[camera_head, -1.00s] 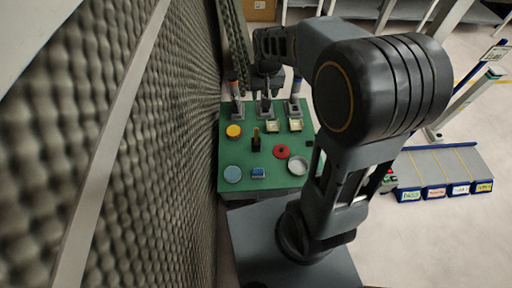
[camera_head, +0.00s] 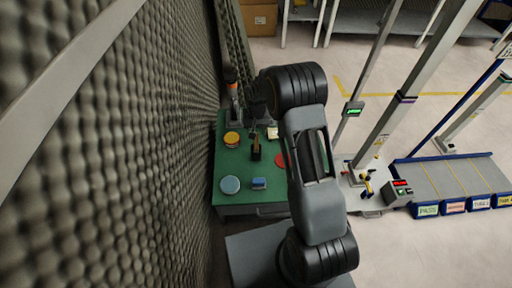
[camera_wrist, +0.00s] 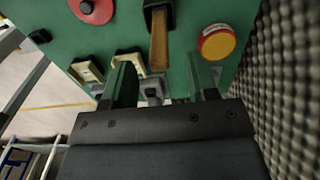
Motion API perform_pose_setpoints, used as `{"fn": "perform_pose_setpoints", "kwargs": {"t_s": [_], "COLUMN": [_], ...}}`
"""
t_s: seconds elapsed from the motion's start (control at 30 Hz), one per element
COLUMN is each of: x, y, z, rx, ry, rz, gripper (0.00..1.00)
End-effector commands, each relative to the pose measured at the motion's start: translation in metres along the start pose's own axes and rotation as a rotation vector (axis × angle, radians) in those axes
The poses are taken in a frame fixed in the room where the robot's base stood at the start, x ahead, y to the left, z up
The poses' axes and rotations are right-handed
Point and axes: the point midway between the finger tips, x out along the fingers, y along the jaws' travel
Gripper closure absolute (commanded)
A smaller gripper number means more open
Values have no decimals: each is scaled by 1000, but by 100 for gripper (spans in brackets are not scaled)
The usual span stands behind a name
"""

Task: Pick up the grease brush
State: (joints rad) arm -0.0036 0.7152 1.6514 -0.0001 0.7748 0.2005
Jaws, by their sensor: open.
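The grease brush, as I take it, has a wooden handle (camera_head: 257,142) standing up from a dark block (camera_head: 255,156) on the green bench. In the wrist view the tan handle (camera_wrist: 159,45) points down the picture from the black block (camera_wrist: 158,14). My gripper (camera_wrist: 161,66) is open, one finger on each side of the handle's near end in the picture. Nothing is gripped; whether the fingers are level with the handle is unclear. In the head view my gripper is dark and partly hidden, just behind the brush.
A yellow-topped round tin (camera_head: 232,139), a blue round lid (camera_head: 230,185) and a small blue box (camera_head: 259,183) are on the green bench (camera_head: 237,166). A foam wall (camera_head: 170,130) borders the left side.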

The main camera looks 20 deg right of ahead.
Motion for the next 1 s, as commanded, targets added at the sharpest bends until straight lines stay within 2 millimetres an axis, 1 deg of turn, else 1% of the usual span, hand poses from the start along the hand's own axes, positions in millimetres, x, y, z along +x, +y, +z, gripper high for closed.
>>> {"fn": "perform_pose_setpoints", "kwargs": {"t_s": [0.03, 0.23, 0.33, 0.6, 0.67, 0.73, 0.93, 1.0], "x": [6, 12, 18, 54, 60, 62, 61, 61], "y": [0, 0, 0, 2, 2, 2, 2, 2], "z": [0, 0, 0, -2, -3, -3, -3, -3], "rx": [0, 0, 0, 0, 0, 0, -1, -1], "ry": [-2, 0, 0, -2, -1, 0, 0, 0], "rz": [0, 0, 0, 0, 0, 0, 0, 0], "gripper": [47, 47, 47, 47, 47, 47, 47, 53]}}
